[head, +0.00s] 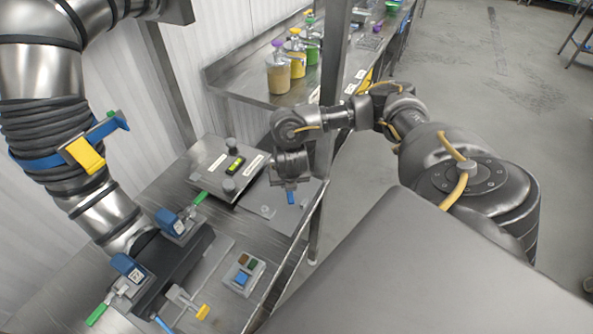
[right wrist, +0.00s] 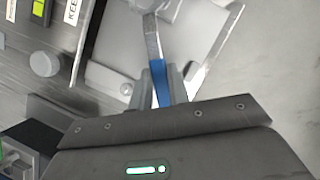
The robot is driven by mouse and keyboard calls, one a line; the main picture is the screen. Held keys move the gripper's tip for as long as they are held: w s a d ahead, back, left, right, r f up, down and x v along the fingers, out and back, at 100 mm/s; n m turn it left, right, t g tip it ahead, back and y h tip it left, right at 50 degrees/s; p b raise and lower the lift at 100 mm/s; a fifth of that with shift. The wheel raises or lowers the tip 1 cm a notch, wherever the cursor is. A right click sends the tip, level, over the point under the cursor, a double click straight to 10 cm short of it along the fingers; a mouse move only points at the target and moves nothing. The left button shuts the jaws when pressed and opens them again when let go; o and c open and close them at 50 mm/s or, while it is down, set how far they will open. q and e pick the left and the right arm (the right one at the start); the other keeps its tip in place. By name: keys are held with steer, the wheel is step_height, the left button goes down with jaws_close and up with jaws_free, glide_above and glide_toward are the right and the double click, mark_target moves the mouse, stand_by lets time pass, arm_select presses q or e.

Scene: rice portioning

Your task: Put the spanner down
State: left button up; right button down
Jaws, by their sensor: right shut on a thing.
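The spanner has a blue grip and a grey metal shaft (right wrist: 151,38). In the right wrist view my right gripper (right wrist: 161,84) is shut on its blue part, and the shaft points away from the fingers. In the head view my right gripper (head: 290,180) hangs over the right end of the steel bench, and a small blue bit of the spanner (head: 291,198) shows below it. Beneath is a flat grey metal plate (head: 262,211). I cannot tell whether the spanner touches it.
A steel post (head: 331,110) rises close behind the right arm. Jars (head: 279,75) stand on the far bench.

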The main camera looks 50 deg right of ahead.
steer(key=w+a+r+m+g+h+b, duration=0.15)
steer(key=a+m+g+b, duration=0.3)
steer(key=a+m, duration=0.8)
steer(key=s+a+r+m+g+y+b, duration=0.2)
steer(key=r+m, duration=0.3)
steer(key=m, duration=0.3)
steer(key=s+a+r+m+g+y+b, duration=0.1)
steer(key=s+a+r+m+y+b, duration=0.1)
steer(key=r+m, duration=0.3)
steer(key=s+a+m+b, duration=0.1)
steer(key=m, duration=0.2)
steer(key=shift+r+g, duration=0.35)
